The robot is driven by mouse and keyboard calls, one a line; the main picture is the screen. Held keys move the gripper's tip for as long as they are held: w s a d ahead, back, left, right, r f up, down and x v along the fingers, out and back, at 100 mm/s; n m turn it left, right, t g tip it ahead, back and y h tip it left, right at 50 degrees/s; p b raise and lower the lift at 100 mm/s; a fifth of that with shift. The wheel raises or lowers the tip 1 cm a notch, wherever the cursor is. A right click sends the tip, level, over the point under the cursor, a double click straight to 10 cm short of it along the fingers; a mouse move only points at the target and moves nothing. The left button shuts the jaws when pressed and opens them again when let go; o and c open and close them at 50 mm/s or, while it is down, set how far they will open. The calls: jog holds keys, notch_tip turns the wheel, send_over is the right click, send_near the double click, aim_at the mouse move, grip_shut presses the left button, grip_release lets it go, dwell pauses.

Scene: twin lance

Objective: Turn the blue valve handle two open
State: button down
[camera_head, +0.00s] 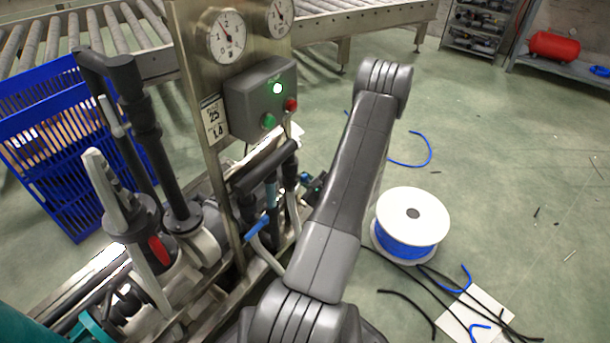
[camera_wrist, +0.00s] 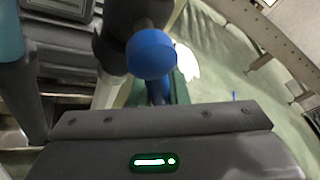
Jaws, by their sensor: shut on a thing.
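In the wrist view a blue valve handle (camera_wrist: 151,54) with a rounded end stands just beyond the grey edge of my gripper (camera_wrist: 160,122). Its lower part drops behind that edge. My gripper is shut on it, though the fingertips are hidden. In the head view my gripper (camera_head: 316,187) is a small dark shape with a green light, partly hidden, at the right side of the pipe stand. A bit of blue shows beside it. Another blue handle (camera_head: 257,227) sits lower left on the pipes. I cannot tell which handle is number two.
A grey control box (camera_head: 262,100) with green and red buttons and two gauges (camera_head: 227,36) are on the panel above the pipes. Black pipes and a grey lever crowd the left. A blue-wound spool (camera_head: 408,238) and loose hoses lie on the floor at right.

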jog(key=shift+s+f+m, duration=0.1)
jog(key=shift+f+m, duration=0.1)
jog(key=shift+m, duration=0.1)
dwell(0.4)
jog(key=c, duration=1.4)
grip_release()
jog(key=shift+s, duration=0.1)
jog(key=shift+a, duration=0.1)
